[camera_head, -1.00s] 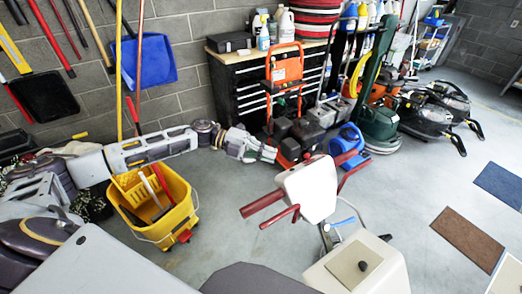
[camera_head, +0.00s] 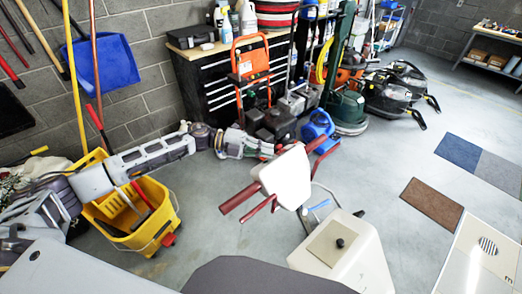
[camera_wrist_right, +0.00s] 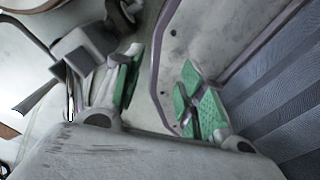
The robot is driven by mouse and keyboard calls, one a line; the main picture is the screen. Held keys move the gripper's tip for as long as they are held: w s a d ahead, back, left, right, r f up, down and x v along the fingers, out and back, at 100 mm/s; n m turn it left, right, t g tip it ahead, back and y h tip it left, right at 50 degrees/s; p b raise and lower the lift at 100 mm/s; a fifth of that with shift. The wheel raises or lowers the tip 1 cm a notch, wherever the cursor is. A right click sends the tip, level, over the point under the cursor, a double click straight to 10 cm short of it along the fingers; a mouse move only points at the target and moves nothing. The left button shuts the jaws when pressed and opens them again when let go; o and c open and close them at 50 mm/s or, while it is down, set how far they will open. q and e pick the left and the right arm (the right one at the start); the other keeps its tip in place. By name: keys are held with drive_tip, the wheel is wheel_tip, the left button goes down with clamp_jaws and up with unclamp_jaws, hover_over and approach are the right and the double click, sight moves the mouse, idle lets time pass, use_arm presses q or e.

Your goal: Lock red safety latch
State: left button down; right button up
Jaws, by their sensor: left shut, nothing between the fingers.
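I cannot single out a separate red safety latch in either view. A floor machine with a white head (camera_head: 287,178) stands in the middle of the head view. Dark red grips (camera_head: 240,197) stick out from both sides of the head, with a thin red lever below the left one. My left gripper (camera_head: 264,150) is shut and empty, stretched out beyond the yellow bucket and up-left of the white head. My right gripper shows only in the right wrist view (camera_wrist_right: 160,95). Its green-padded fingers are spread apart, with nothing clearly between them.
A yellow mop bucket (camera_head: 160,217) stands under my left arm. A black tool cabinet (camera_head: 208,85) and a green floor machine (camera_head: 349,108) are behind. A cream tank (camera_head: 365,268) stands in front. Brown (camera_head: 431,202) and blue (camera_head: 458,151) mats lie right, with open floor around them.

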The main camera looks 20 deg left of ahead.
sight(279, 148)
use_arm(q)
drive_tip(key=shift+w+d, duration=0.2)
drive_tip(key=shift+w, duration=0.05)
use_arm(e)
drive_tip(key=shift+d+r, duration=0.1)
use_arm(q)
drive_tip(key=shift+f, duration=0.1)
drive_tip(key=shift+w, duration=0.1)
drive_tip(key=shift+w+d, duration=0.65)
drive_tip(key=shift+w, duration=0.3)
use_arm(e)
drive_tip(key=shift+a+f, duration=0.2)
drive_tip(key=shift+a, duration=0.2)
drive_tip(key=shift+d, duration=0.3)
